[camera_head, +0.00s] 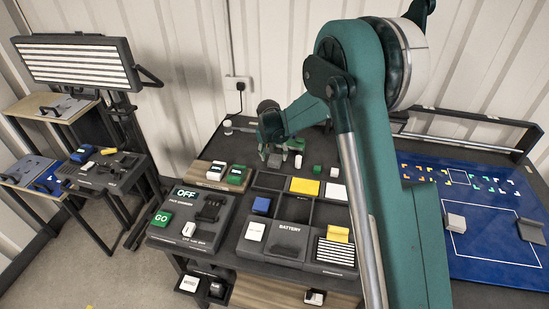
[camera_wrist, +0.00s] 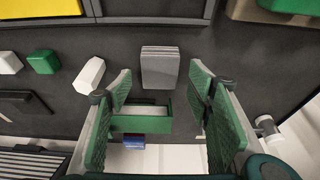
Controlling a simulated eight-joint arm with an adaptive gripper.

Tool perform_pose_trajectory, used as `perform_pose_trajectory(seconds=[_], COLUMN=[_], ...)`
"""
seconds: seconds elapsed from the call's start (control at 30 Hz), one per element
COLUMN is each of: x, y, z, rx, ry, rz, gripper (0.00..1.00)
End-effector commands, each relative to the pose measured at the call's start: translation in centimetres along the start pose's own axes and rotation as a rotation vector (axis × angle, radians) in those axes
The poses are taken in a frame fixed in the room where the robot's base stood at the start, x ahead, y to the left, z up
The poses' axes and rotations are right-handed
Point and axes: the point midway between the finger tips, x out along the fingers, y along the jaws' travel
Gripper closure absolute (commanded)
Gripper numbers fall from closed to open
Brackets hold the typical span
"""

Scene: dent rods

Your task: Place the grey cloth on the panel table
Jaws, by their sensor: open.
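A small grey block with layered edges, like a folded cloth (camera_wrist: 160,70), lies on the dark table in the wrist view. It appears as a small grey block (camera_head: 274,160) in the head view, beside my gripper. My gripper (camera_head: 287,152) is open and low over the back of the dark table. In the wrist view its green fingers (camera_wrist: 161,84) stand apart, with the grey cloth ahead between the tips; contact is not visible. Which surface is the panel table is unclear: a blue panel (camera_head: 475,262) with white outlines lies at right, and a stand with a lit striped panel (camera_head: 78,62) is at left.
White (camera_wrist: 89,76) and green (camera_wrist: 43,62) blocks lie left of the cloth in the wrist view. A green box (camera_wrist: 128,124) lies between my fingers, nearer the camera. A compartment tray with a yellow pad (camera_head: 304,186) and a control box (camera_head: 193,219) fill the table front.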

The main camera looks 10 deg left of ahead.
Motion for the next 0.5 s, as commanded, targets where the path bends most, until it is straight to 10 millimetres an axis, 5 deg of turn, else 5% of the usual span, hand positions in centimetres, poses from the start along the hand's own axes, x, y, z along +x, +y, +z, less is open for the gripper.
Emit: perform_pose_trajectory(seconds=[0.5], x=[-7.0], y=[0.0], z=[0.0], rx=[0.000], ry=[0.000], rz=[0.000], gripper=[0.49])
